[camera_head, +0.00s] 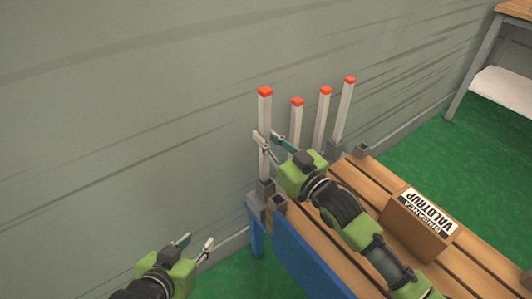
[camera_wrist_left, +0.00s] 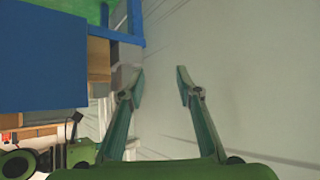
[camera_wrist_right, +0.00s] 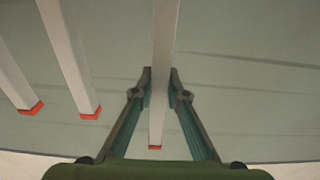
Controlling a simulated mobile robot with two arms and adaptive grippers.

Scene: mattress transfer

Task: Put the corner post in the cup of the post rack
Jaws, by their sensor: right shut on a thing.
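A pale corner post (camera_head: 265,108) with a red tip stands roughly upright at the near left corner of the slatted rack (camera_head: 302,222). My right gripper (camera_head: 270,139) is shut on this post; in the right wrist view the post (camera_wrist_right: 163,40) runs between the two fingers (camera_wrist_right: 160,82). Its lower end meets a grey cup (camera_head: 265,188) at the rack's corner; I cannot tell how deep it sits. My left gripper (camera_head: 196,243) is open and empty, left of the rack near the wall, and its spread fingers show in the left wrist view (camera_wrist_left: 161,82).
Several other red-tipped posts (camera_head: 322,115) stand behind the held one. A labelled cardboard box (camera_head: 418,224) lies on the slats. A blue panel (camera_head: 305,260) fronts the rack. The wall (camera_head: 120,120) is close behind.

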